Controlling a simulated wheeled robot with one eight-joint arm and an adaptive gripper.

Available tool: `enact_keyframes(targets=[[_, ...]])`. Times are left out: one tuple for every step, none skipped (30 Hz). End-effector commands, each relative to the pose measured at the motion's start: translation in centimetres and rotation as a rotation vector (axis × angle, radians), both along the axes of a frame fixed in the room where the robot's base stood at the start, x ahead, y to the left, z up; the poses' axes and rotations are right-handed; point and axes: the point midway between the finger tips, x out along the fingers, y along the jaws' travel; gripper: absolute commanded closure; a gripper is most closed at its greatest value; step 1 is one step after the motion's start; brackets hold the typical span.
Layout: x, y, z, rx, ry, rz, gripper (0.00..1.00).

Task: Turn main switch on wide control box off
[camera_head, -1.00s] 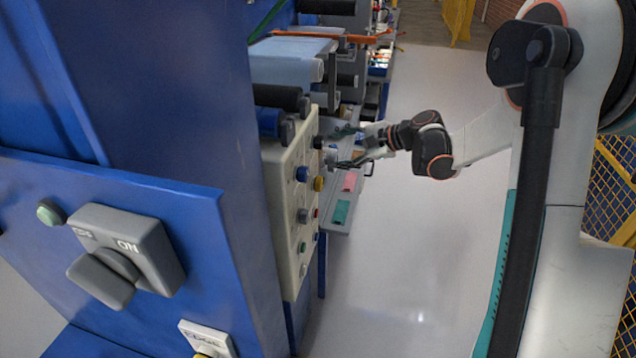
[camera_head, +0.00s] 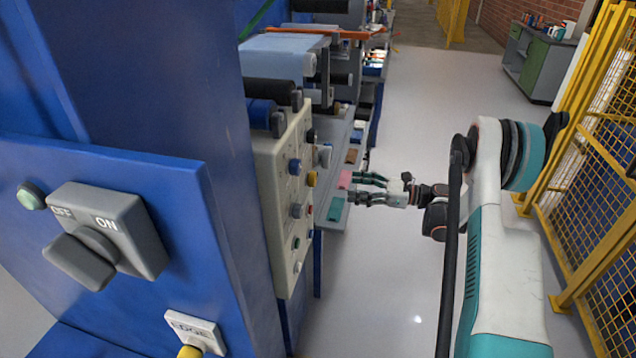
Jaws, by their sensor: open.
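A beige control box (camera_head: 278,205) with several coloured knobs and buttons is mounted on the side of the blue machine. A grey switch (camera_head: 323,156) sticks out from its upper right part; its setting is too small to read. In the foreground, a large grey rotary switch (camera_head: 105,235) marked OFF and ON sits on a blue panel. Its handle points to the lower left. I cannot tell which one is the main switch. My gripper (camera_head: 355,188) is open and empty, its fingers pointing left towards the box's right side, apart from the large switch.
A grey shelf (camera_head: 340,185) with a pink pad (camera_head: 345,179) and a green pad (camera_head: 335,209) lies behind the fingers. A pale green button (camera_head: 30,196) and an EDGE plate (camera_head: 195,330) flank the large switch. Yellow fencing (camera_head: 590,190) stands right; the middle floor is clear.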

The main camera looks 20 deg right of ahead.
Motion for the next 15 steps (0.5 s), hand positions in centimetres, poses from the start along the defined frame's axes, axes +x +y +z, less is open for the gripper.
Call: enact_keyframes(targets=[[0.4, 0.8, -0.2, 0.0, 0.0, 0.003, 0.38], [0.6, 1.3, -0.2, -0.001, -0.001, 0.003, 0.38], [1.0, 2.0, -0.2, -0.002, 0.0, 0.004, 0.38], [1.3, 2.5, -0.2, -0.002, 0.0, 0.003, 0.38], [1.6, 3.0, -0.2, -0.002, 0.0, 0.003, 0.38], [2.0, 3.7, -0.2, -0.002, 0.0, 0.004, 0.38], [2.3, 4.2, -0.2, -0.002, -0.001, 0.003, 0.38], [2.6, 4.7, -0.2, -0.002, -0.001, 0.003, 0.38], [3.0, 5.4, -0.3, -0.002, -0.001, 0.004, 0.38], [3.3, 5.9, -0.3, -0.002, -0.001, 0.003, 0.38], [3.6, 6.4, -0.3, -0.002, -0.001, 0.003, 0.38], [4.0, 7.0, -0.2, -0.002, -0.001, 0.003, 0.38], [4.2, 7.5, -0.2, -0.002, -0.001, 0.003, 0.38], [4.5, 7.9, -0.2, -0.002, -0.001, 0.002, 0.38], [4.8, 8.5, -0.2, -0.002, -0.001, 0.002, 0.38]])
